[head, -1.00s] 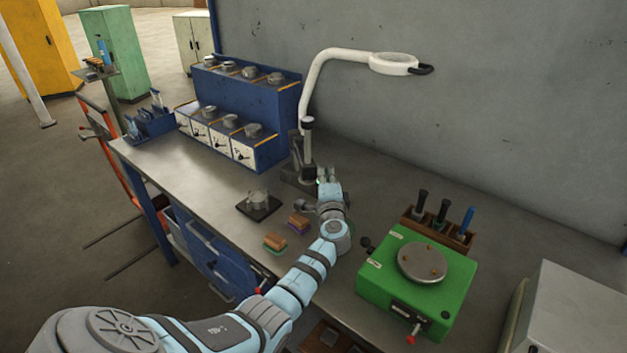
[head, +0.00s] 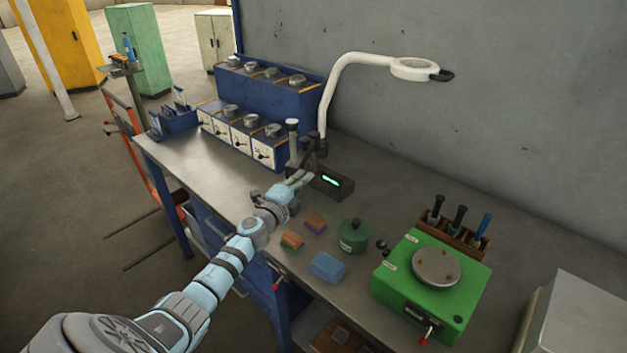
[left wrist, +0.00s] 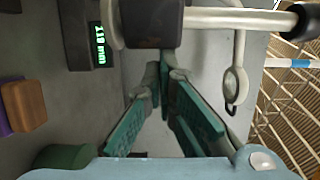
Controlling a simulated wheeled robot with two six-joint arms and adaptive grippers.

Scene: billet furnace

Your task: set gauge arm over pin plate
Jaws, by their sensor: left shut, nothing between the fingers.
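The gauge has a dark base with a green lit readout (head: 332,181) and a dark arm (head: 310,143) carrying a white-capped rod (head: 292,124). The left wrist view shows the readout (left wrist: 99,45), a dark block (left wrist: 150,24) and a pale rod (left wrist: 225,18). My left gripper (head: 304,177) is shut and empty, its fingertips close beside the gauge; contact is unclear. In the left wrist view its teal fingers (left wrist: 165,70) converge just below the block. A round metal plate (head: 436,266) with small brown pins sits on a green box. A dark square plate seen earlier is hidden behind my arm.
Small coloured blocks (head: 292,240), a green pot (head: 352,236) and a blue block (head: 327,266) lie near my arm. A white magnifier lamp (head: 413,69) overhangs the bench. A tool rack (head: 468,240) stands behind the green box. Blue dial units (head: 262,150) stand at back left.

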